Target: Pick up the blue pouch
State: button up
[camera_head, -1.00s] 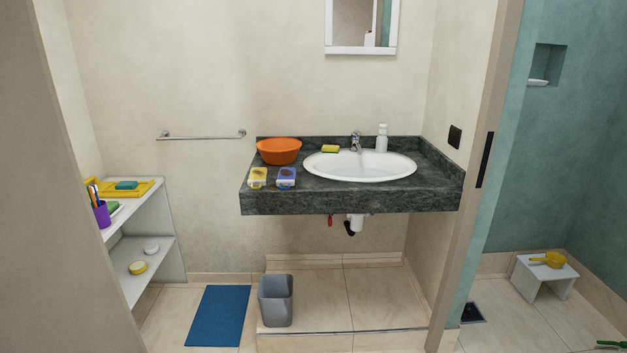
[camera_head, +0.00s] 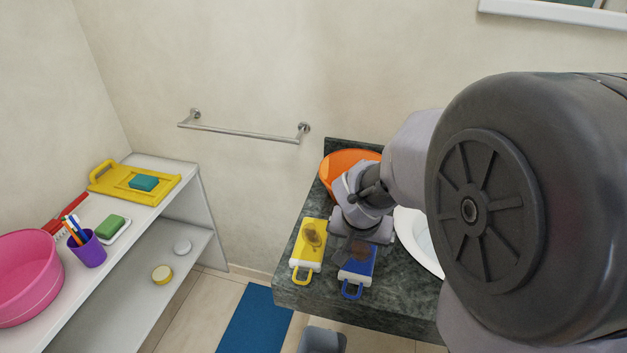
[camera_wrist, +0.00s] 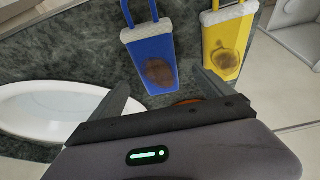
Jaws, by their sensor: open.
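The blue pouch (camera_head: 356,265) lies on the dark stone counter near its front edge, with a white band and a blue loop handle toward the front. A brown round mark is on its face. It also shows in the wrist view (camera_wrist: 150,50), handle at the top. My gripper (camera_head: 358,228) is above the back end of the blue pouch, and the arm hides part of the counter there. In the wrist view my gripper (camera_wrist: 165,88) is open, its two fingers apart on either side of the pouch's near end. Nothing is between the fingers that I can see held.
A yellow pouch (camera_head: 311,240) lies close to the left of the blue one. An orange bowl (camera_head: 347,165) stands behind. The white sink (camera_head: 408,226) is to the right, partly hidden by my arm. A shelf (camera_head: 140,222) with a pink tub (camera_head: 28,275) stands at left.

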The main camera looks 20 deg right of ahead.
aim_at(360, 251)
jog(key=x, duration=0.2)
jog(key=s+b+x, duration=0.1)
jog(key=x, duration=0.1)
jog(key=shift+w+f+b, duration=0.1)
jog(key=shift+f+b, duration=0.1)
jog(key=shift+b, duration=0.1)
jog(key=c, duration=1.4)
jog(key=shift+w, duration=0.1)
jog(key=shift+c, duration=0.2)
jog(key=shift+r, duration=0.2)
